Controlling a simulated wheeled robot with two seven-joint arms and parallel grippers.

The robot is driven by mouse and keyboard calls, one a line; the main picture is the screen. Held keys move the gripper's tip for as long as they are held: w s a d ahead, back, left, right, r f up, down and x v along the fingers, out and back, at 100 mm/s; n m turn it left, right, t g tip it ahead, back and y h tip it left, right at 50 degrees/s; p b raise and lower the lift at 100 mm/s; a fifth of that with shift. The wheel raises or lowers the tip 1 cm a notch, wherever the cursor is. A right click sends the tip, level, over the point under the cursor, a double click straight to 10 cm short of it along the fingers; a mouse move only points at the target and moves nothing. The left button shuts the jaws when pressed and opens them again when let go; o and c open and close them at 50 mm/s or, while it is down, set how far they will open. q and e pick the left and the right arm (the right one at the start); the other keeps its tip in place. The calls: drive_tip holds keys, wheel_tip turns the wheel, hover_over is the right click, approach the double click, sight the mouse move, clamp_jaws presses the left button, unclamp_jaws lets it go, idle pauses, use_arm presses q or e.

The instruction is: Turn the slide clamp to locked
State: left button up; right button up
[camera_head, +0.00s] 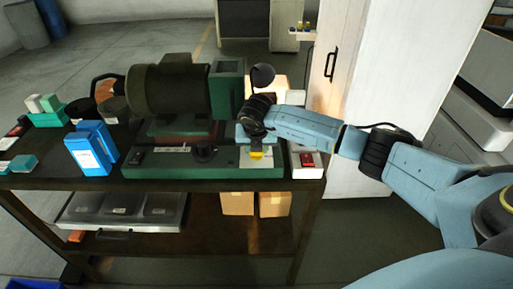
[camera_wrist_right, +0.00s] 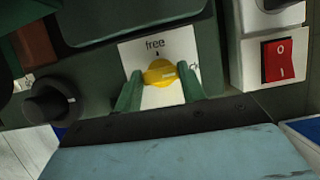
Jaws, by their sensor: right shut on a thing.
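The slide clamp is a yellow knob (camera_head: 257,155) on a pale label plate on the front of the green machine base. In the right wrist view the yellow knob (camera_wrist_right: 160,72) sits below the printed word "free", with a small dark mark between them. Part of another word shows at the plate's right edge, mostly hidden by a finger. A faint light line on the knob seems to point right. My right gripper (camera_wrist_right: 161,90) has its green fingers on either side of the knob and is shut on it. My left gripper is not in view.
A red rocker switch (camera_wrist_right: 278,60) is right of the knob, and a black dial (camera_wrist_right: 50,104) is left. The green machine base (camera_head: 165,172) stands on a dark bench with a blue box (camera_head: 91,149) at left. A white cabinet (camera_head: 375,80) stands behind my right arm.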

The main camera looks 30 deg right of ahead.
drive_tip(key=o, duration=1)
drive_tip(key=b+v, duration=0.1)
drive_tip(key=v, duration=1.2)
drive_tip(key=shift+s+r+b, duration=0.1)
drive_tip(key=shift+r+b, duration=0.1)
drive_tip(key=shift+b, duration=0.15)
